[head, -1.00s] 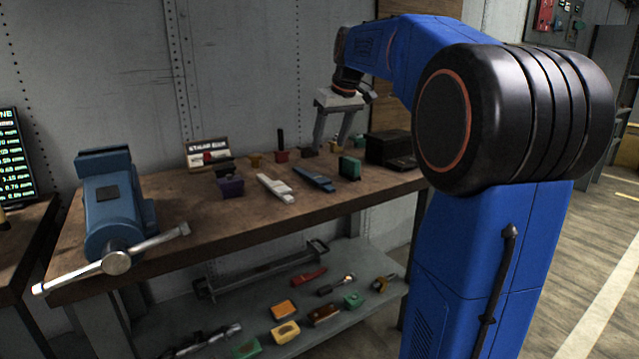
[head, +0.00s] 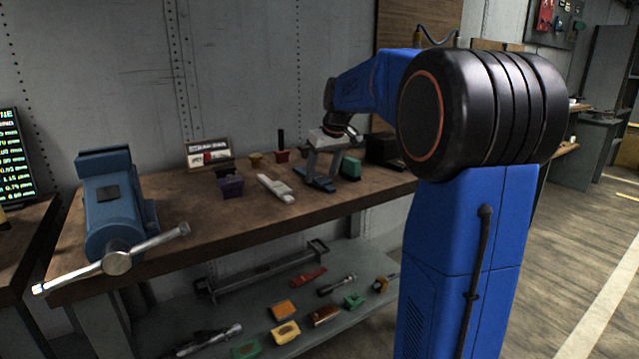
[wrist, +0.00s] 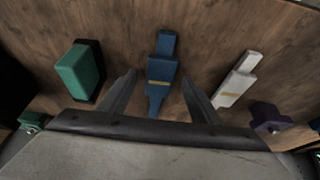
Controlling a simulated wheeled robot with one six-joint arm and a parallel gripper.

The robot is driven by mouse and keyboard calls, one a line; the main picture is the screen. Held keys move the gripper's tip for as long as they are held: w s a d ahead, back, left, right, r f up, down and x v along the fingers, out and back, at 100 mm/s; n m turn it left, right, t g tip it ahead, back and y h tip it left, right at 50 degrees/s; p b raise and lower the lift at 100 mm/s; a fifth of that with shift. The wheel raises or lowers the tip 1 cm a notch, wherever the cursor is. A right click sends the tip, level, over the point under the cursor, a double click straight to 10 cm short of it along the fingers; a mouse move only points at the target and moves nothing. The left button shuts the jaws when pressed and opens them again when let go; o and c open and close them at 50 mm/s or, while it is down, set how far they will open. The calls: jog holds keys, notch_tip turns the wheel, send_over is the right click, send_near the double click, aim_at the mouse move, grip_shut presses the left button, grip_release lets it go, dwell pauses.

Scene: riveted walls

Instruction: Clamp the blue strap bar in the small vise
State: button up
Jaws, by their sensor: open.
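The blue strap bar (head: 314,180) lies flat on the wooden bench, partly covered by my gripper in the head view. In the wrist view the bar (wrist: 161,70) has a yellow band and points away from me. My gripper (wrist: 159,77) is open, with one finger on each side of the bar and a gap on both sides. In the head view my gripper (head: 322,172) is low over the bar and points down. The blue vise (head: 110,205) stands at the bench's left end, its long silver handle toward the front. Its jaw gap is hard to see.
A white bar (head: 275,188) lies left of the blue one, with a purple block (head: 231,188) beyond it. A green block (head: 351,168) sits close on the right, before a dark box (head: 384,150). The bench's front middle is clear; a lower shelf holds loose parts.

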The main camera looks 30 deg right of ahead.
jog(key=shift+x, duration=0.75)
grip_shut()
jog(key=shift+r, duration=0.15)
